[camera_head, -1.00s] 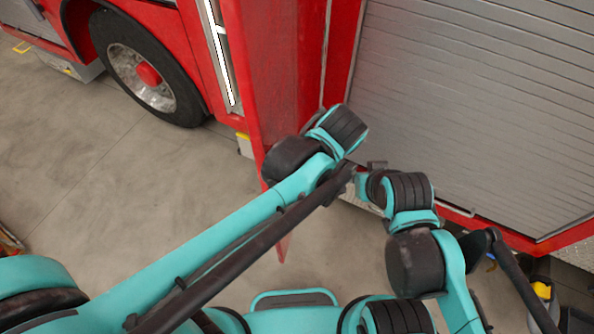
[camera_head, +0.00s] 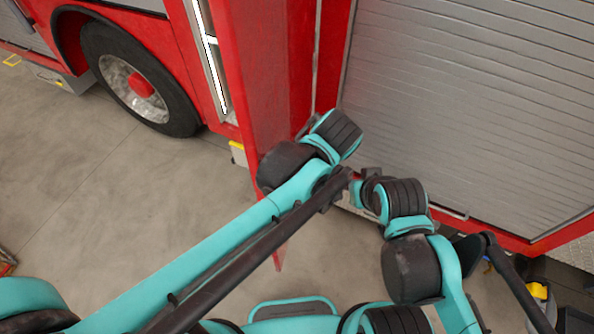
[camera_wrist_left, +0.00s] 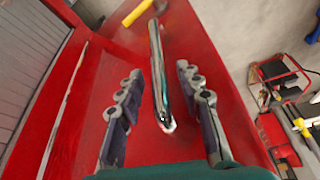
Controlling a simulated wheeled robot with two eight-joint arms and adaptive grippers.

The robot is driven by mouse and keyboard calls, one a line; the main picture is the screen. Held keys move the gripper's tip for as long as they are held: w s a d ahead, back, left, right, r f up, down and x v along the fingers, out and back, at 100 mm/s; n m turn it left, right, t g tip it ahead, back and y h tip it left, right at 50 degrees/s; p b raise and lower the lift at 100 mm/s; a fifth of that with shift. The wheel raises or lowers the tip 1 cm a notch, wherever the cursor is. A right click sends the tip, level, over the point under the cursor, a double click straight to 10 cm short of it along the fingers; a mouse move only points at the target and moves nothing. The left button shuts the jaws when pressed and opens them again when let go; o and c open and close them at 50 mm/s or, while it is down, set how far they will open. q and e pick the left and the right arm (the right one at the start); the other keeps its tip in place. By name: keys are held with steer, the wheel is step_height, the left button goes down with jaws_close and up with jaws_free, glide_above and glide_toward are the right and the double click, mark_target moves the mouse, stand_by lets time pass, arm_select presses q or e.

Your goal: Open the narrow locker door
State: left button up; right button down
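The narrow red locker door (camera_head: 275,70) stands swung out from the truck's side in the head view, beside the lit opening of the locker (camera_head: 208,50). In the left wrist view the door's red face (camera_wrist_left: 195,50) carries a long metal bar handle (camera_wrist_left: 159,75). My left gripper (camera_wrist_left: 160,85) is open, with one finger on each side of the handle and visible gaps to it. In the head view my left wrist is in front of the door's lower part and hides the fingers and handle. I cannot make out my right gripper's fingers in either view.
A grey roller shutter (camera_head: 465,110) fills the truck's side to the right of the door. A truck wheel (camera_head: 140,80) is at the left. The concrete floor (camera_head: 110,210) on the left is clear. The left wrist view shows red and yellow equipment (camera_wrist_left: 280,85) on the floor.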

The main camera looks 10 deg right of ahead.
arm_select(q)
steer(key=v, duration=1.1)
steer(key=shift+s, duration=0.15)
